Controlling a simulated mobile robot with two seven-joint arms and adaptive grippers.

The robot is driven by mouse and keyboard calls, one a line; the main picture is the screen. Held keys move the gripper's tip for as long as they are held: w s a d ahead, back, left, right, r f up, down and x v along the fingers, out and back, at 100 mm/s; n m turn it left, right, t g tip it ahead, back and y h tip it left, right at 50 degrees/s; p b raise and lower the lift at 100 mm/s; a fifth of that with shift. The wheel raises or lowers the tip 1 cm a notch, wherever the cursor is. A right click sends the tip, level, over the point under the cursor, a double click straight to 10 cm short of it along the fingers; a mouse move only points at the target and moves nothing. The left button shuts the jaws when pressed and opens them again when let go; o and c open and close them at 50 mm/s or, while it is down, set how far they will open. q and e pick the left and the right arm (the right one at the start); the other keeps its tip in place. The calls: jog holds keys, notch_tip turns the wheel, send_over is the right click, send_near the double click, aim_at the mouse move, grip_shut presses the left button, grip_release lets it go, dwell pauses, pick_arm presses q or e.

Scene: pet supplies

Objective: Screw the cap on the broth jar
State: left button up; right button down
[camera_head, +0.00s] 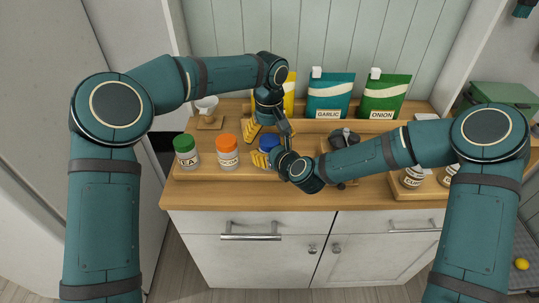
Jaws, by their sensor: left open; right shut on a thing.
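A jar with a blue cap (269,141) stands near the middle of the counter. Its label is hidden by my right gripper, so I cannot read whether it says broth. My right gripper (263,160) is shut on this jar from the front right, below the cap. My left gripper (262,131) is open above and behind the blue cap, with yellow fingertips pointing down. I cannot tell whether it touches the cap, or whether the cap is fully seated.
A green-capped jar (186,151) and an orange-capped jar (228,151) stand to the left. Garlic (329,95) and onion (384,96) pouches stand behind. A dark object (344,137) is right of the grippers. Labelled jars (412,177) stand at the right. The front counter strip is clear.

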pick_arm(q)
jog(key=shift+r, duration=1.5)
jog(key=n, duration=0.1)
jog(key=r+n, duration=0.1)
jog(key=shift+s+d+n, duration=0.1)
jog(key=shift+n, duration=0.3)
notch_tip(320, 180, up, 2)
jog(key=n, duration=0.3)
jog(key=shift+r+n, duration=0.25)
jog(key=shift+n, duration=0.15)
jog(key=shift+f, duration=4.05)
